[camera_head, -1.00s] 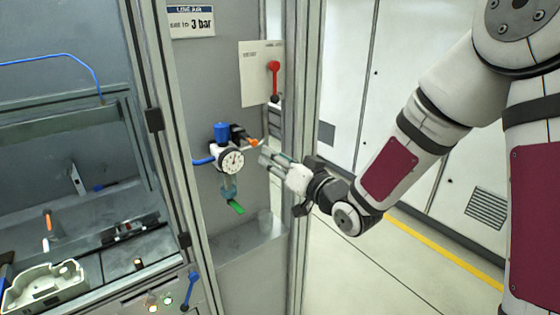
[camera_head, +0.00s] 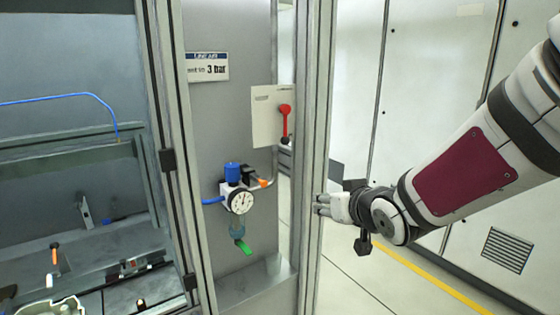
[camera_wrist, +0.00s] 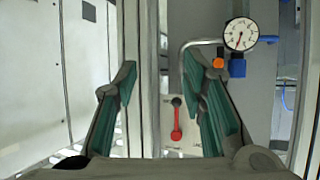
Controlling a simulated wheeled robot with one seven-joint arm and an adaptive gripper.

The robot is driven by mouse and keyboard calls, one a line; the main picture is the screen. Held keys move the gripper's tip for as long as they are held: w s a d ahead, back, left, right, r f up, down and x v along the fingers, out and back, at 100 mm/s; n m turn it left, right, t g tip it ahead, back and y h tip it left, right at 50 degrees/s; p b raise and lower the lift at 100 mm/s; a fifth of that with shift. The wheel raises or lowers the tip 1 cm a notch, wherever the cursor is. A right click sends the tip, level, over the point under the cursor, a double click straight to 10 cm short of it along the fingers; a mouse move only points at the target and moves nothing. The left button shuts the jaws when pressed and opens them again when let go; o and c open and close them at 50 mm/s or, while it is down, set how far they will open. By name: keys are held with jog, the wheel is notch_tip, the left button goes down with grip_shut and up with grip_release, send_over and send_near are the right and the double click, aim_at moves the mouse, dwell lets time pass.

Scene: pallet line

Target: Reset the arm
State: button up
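My gripper (camera_head: 322,205) is to the right of the cabinet post in the head view, apart from the air regulator unit. In the wrist view my gripper (camera_wrist: 160,85) shows two green-lined fingers spread wide with nothing held between them. The gauge also shows at the top right of the wrist view (camera_wrist: 240,34). A red-handled switch (camera_head: 285,118) sits on a pale plate above and to the right of the regulator.
A metal post (camera_head: 312,150) stands between my gripper and the regulator. A "3 bar" sign (camera_head: 208,67) is on the panel above. White cabinets (camera_head: 440,80) stand behind my arm. A workbench with a blue hose (camera_head: 70,95) is at the left. Floor with a yellow line (camera_head: 430,283) lies at lower right.

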jog(key=s+d+r+m+g+h, duration=0.1)
jog(key=s+d+g, duration=0.2)
jog(key=s, duration=1.1)
jog(key=s+d+r+m+g+h, duration=0.1)
jog(key=s+d+r+g+h, duration=0.1)
jog(key=s, duration=1.2)
jog(key=d+g, duration=0.1)
jog(key=d, duration=0.1)
jog(key=shift+s+d+r+m+g, duration=0.2)
jog(key=shift+d+m+g, duration=0.1)
jog(key=shift+d+g, duration=0.1)
